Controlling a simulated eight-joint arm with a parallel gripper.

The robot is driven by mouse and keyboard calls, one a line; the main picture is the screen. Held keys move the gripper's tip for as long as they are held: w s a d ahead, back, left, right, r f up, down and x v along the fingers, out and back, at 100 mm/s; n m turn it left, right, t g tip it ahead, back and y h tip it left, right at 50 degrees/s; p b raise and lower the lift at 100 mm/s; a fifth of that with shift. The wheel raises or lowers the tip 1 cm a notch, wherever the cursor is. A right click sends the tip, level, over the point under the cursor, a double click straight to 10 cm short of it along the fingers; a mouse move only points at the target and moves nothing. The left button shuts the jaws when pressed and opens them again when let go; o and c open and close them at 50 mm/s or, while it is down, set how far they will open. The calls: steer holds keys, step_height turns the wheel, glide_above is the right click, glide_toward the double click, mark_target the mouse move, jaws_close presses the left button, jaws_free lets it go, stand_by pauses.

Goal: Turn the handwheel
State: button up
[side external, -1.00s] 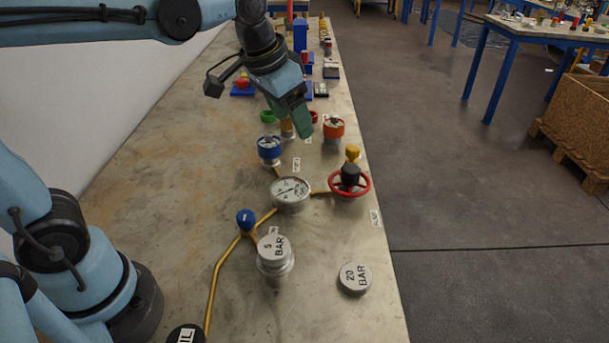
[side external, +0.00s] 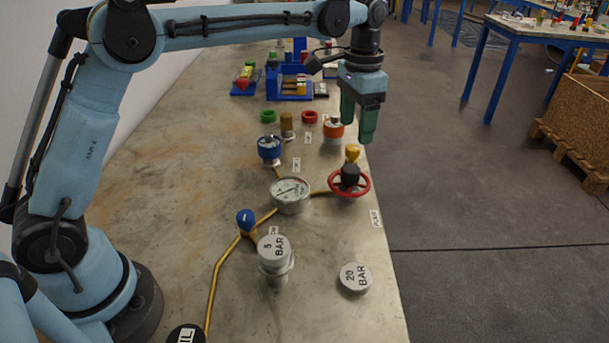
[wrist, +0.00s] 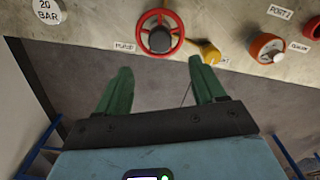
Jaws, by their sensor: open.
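The red handwheel (side external: 364,190) with a black hub lies flat near the right edge of the bench in the side view. In the wrist view the handwheel (wrist: 179,36) is at the top, just beyond the green fingertips. My gripper (side external: 358,135) has two green fingers pointing down and hangs above the bench's right edge, behind and above the handwheel.
A yellow knob (side external: 353,152) stands just behind the wheel, with an orange-ringed port (side external: 333,130) further back. A gauge (side external: 290,194) is left of the wheel. The 20 BAR weight (side external: 355,278) and 5 BAR weight (side external: 274,249) stand nearer. Bare bench (side external: 165,185) lies left.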

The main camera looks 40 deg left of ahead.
mark_target(351, 168)
step_height(351, 168, down, 11)
stand_by(0.4)
steer(key=shift+c, duration=0.3)
steer(key=c, duration=1)
steer(key=m, duration=0.4)
steer(key=shift+m, duration=0.4)
steer(key=o, duration=1.1)
steer(key=shift+c, duration=0.2)
step_height(351, 168, up, 12)
